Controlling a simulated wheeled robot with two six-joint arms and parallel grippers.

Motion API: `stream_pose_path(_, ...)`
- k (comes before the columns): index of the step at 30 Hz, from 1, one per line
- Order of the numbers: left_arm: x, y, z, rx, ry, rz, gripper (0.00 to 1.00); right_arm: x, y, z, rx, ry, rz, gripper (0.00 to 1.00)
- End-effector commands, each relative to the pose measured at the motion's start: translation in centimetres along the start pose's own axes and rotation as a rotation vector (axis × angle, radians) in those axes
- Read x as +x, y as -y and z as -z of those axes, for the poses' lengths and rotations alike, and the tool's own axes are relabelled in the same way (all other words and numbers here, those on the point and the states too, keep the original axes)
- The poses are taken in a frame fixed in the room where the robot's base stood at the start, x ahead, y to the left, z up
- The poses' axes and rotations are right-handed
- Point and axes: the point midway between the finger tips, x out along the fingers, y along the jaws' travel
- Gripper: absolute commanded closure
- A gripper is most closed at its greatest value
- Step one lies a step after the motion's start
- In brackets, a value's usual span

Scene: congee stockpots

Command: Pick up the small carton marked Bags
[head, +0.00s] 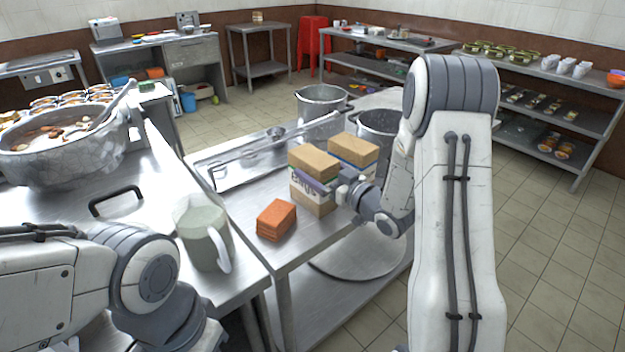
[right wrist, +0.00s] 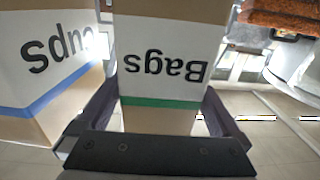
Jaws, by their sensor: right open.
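The small carton marked Bags (head: 312,204) stands upright on the steel table, brown with a white label band. In the right wrist view the Bags carton (right wrist: 163,65) fills the middle, its lettering upside down above a green stripe. My right gripper (head: 318,183) is open at this carton. Its dark fingers lie on either side of the carton in the wrist view, with a small gap visible on the right. Their exact contact is unclear. My left arm shows at lower left, but its gripper is not visible.
A similar carton marked Cups (head: 352,149), with a blue stripe, stands close behind the Bags carton. An orange block stack (head: 276,220) lies in front. A translucent jug (head: 203,238) stands left. Stockpots (head: 322,101) stand behind. The table's front edge is near.

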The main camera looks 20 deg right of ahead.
Motion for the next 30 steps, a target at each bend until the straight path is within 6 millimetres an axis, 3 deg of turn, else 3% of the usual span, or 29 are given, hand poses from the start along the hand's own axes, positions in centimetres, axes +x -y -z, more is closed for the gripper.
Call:
stream_pose_path(4,-0.2,0.0,0.0,0.0,0.0,0.0,1.0,1.5,0.0,0.1,0.0,-0.001,0.001,0.0)
stream_pose_path(11,-0.2,0.0,0.0,0.0,0.0,0.0,1.0,1.6,0.0,0.1,0.0,-0.001,0.0,0.0)
stream_pose_path(14,-0.2,0.0,0.0,0.0,0.0,0.0,1.0,1.6,0.0,0.1,0.0,-0.001,0.0,0.34)
stream_pose_path(18,-0.2,0.0,0.0,0.0,0.0,0.0,1.0,1.6,0.0,0.1,0.0,-0.001,0.0,0.88)
stream_pose_path(19,-0.2,0.0,0.0,0.0,0.0,0.0,1.0,1.6,0.0,0.2,-0.001,-0.003,0.0,0.93)
stream_pose_path(26,-0.2,0.0,0.0,0.0,0.0,0.0,1.0,1.6,0.0,0.4,-0.002,-0.004,0.0,0.93)
stream_pose_path(30,-0.5,0.0,0.0,0.0,0.0,0.0,1.0,1.6,0.0,2.2,-0.005,-0.008,0.0,0.93)
